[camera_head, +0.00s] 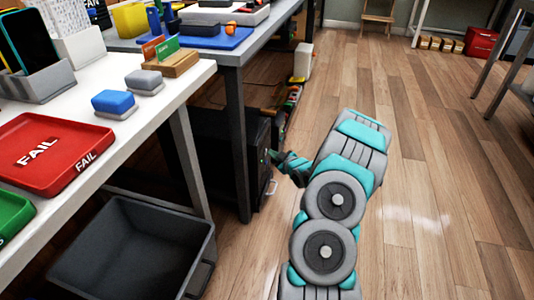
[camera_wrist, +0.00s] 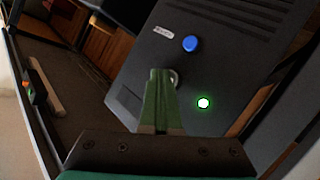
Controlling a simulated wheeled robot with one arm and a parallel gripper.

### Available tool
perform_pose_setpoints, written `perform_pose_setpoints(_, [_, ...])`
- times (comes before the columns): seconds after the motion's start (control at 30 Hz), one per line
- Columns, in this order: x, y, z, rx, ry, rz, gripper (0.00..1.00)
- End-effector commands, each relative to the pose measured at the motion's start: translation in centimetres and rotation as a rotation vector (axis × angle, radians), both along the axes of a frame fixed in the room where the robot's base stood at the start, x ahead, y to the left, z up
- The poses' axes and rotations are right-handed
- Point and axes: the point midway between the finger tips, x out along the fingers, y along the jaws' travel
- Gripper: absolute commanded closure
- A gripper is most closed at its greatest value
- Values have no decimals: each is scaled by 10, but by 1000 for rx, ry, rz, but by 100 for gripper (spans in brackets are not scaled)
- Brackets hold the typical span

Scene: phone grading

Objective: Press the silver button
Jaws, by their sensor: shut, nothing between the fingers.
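A black cabinet-like unit (camera_head: 222,150) stands on the floor under the tables in the head view. Its dark front panel (camera_wrist: 225,65) fills much of the wrist view. A round silver button (camera_wrist: 176,76) sits on this panel, mostly hidden behind my fingertips. My gripper (camera_wrist: 161,74) is shut and empty, its green fingers pointing at the panel with the tips overlapping the silver button. I cannot tell whether they touch it. In the head view my gripper (camera_head: 272,156) is close to the front of the unit.
A blue button (camera_wrist: 190,43) beside a small white label (camera_wrist: 163,32) and a lit green light (camera_wrist: 203,103) are on the same panel. A dark bin (camera_head: 135,250) stands at the lower left. Open wooden floor (camera_head: 430,170) lies to the right.

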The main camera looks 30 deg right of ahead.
Motion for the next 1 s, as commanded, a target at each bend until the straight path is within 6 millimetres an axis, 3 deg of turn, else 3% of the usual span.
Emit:
perform_pose_setpoints(0.67, [-14,-12,0,0,0,-1,100])
perform_pose_setpoints(1.0, [-37,-31,1,0,0,-2,100])
